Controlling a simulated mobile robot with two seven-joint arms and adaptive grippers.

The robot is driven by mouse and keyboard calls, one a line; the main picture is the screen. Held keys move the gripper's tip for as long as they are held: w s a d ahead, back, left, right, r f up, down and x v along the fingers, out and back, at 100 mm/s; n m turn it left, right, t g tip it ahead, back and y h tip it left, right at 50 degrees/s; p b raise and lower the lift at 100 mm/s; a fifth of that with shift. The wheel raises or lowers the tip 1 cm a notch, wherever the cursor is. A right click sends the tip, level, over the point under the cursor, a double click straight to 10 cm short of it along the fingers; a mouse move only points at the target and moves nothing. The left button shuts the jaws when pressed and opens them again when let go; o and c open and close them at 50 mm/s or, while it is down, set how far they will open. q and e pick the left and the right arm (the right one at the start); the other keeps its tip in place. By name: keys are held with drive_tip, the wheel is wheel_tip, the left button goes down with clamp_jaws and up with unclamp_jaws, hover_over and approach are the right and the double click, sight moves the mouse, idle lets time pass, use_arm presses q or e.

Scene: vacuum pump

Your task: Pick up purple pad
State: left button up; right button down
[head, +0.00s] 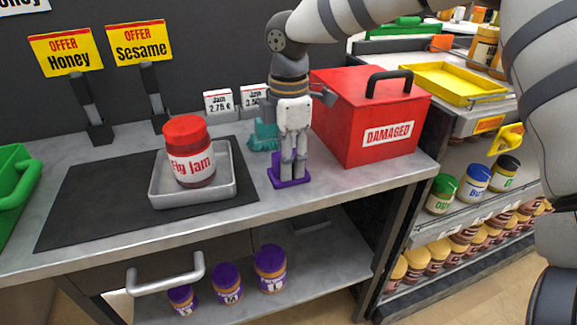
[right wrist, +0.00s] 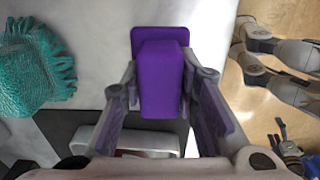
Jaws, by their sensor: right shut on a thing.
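The purple pad (head: 276,179) has a flat base and a raised block and sits at the counter's front right in the head view. In the right wrist view the purple pad (right wrist: 160,78) lies between the fingers. My right gripper (head: 293,174) points down over it, and its fingers are shut on the raised block. The right gripper's fingers (right wrist: 165,105) flank the block in the right wrist view. The pad's base appears to rest on the counter; I cannot tell if there is a small gap. My left gripper is not in view.
A red DAMAGED box (head: 365,118) stands close to the right. A teal brush-like thing (head: 264,135) lies behind left. Purple-lidded jars (head: 227,284) are on the lower shelf.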

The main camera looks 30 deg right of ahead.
wheel_tip(320, 180, up, 3)
drive_tip(key=shift+f, duration=0.1)
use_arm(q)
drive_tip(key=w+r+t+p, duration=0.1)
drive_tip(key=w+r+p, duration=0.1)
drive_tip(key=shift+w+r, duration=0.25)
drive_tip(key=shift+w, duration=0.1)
use_arm(e)
drive_tip(key=s+a+r, duration=0.6)
drive_tip(key=s+r, duration=0.4)
drive_tip(key=s, duration=0.2)
drive_tip(key=shift+s+a, duration=0.2)
drive_tip(key=shift+a, duration=0.2)
drive_tip(key=shift+r, duration=0.1)
